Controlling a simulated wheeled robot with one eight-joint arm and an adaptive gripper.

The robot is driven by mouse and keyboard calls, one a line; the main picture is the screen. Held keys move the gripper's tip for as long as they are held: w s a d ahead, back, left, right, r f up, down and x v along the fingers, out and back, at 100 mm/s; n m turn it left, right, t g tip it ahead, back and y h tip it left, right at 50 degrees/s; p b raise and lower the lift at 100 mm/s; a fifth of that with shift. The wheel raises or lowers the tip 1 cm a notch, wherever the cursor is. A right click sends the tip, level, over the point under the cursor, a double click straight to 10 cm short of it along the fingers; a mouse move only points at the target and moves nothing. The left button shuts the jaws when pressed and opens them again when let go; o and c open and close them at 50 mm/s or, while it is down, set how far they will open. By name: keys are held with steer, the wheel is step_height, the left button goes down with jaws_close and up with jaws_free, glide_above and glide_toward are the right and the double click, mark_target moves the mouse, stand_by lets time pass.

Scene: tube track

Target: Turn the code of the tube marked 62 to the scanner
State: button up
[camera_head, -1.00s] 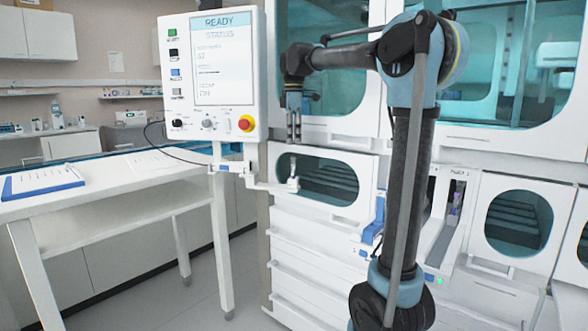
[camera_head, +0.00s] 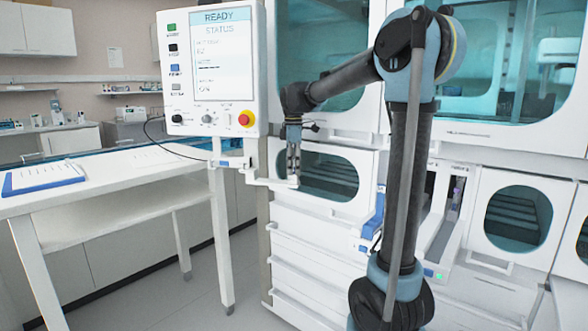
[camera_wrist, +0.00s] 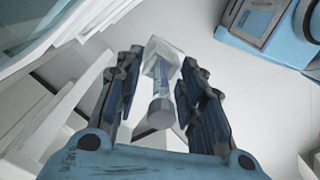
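A small tube with a pale grey cap (camera_wrist: 162,113) stands between the fingers in the wrist view. Its lower end sits in a clear, blocky holder (camera_wrist: 166,50). No number or code can be read on it. My gripper (camera_wrist: 158,92) is open around the tube, with one finger on each side and gaps visible. In the head view my gripper (camera_head: 293,165) points down at the end of a white bracket (camera_head: 270,182) below the panel, and it mostly hides the tube there. I cannot tell which part is the scanner.
A white control panel (camera_head: 150,60) reading READY stands close to the left of my forearm. A white table (camera_head: 110,185) with a blue-edged clipboard (camera_head: 42,178) is at the left. White cabinets with dark windows (camera_head: 330,177) stand close behind my gripper.

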jaws_close()
steer(key=shift+r, duration=0.2)
stand_by(0.7)
